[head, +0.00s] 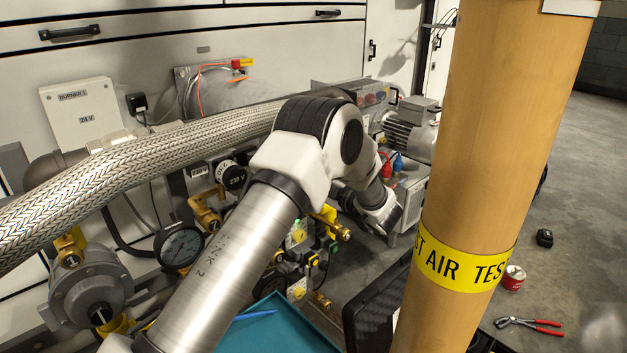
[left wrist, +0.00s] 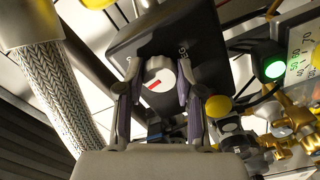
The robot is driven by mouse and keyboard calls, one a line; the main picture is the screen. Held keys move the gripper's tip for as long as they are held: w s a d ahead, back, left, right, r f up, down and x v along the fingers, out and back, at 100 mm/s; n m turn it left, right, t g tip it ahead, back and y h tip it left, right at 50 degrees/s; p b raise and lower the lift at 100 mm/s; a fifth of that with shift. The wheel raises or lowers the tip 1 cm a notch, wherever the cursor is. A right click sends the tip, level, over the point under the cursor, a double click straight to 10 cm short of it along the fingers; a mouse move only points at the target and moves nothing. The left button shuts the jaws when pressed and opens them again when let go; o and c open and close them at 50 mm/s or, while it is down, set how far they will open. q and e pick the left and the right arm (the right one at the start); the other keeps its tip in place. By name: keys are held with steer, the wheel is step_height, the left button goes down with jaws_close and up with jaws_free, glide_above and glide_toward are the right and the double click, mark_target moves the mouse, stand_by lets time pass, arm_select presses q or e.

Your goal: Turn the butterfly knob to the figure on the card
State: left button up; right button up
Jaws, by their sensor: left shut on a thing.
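In the left wrist view, a round grey knob (left wrist: 158,70) with a pale face and a red bar mark sits on a dark housing (left wrist: 205,45). The red bar lies slanted. My left gripper (left wrist: 157,82) has its two fingers on either side of the knob and is shut on it. In the head view my left arm crosses the middle, and its fingers and the knob cannot be made out. I cannot identify the figure card for sure. A white panel with figures (left wrist: 303,50) shows at the right of the left wrist view, partly cut off. My right gripper is not in view.
A thick braided hose (head: 130,170) runs across the left. A yellow-banded wooden-coloured pipe (head: 500,130) stands close on the right and hides what is behind it. A pressure gauge (head: 181,248), brass valves and a motor (head: 405,130) crowd the middle. A green lamp (left wrist: 274,68) glows beside the panel.

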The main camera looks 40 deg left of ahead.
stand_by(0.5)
arm_select(q)
steer(key=o, duration=1.2)
steer(key=shift+c, duration=0.2)
steer(key=shift+d, duration=0.15)
steer(key=d, duration=0.7)
steer(key=shift+s, duration=0.3)
steer(key=shift+d, duration=0.1)
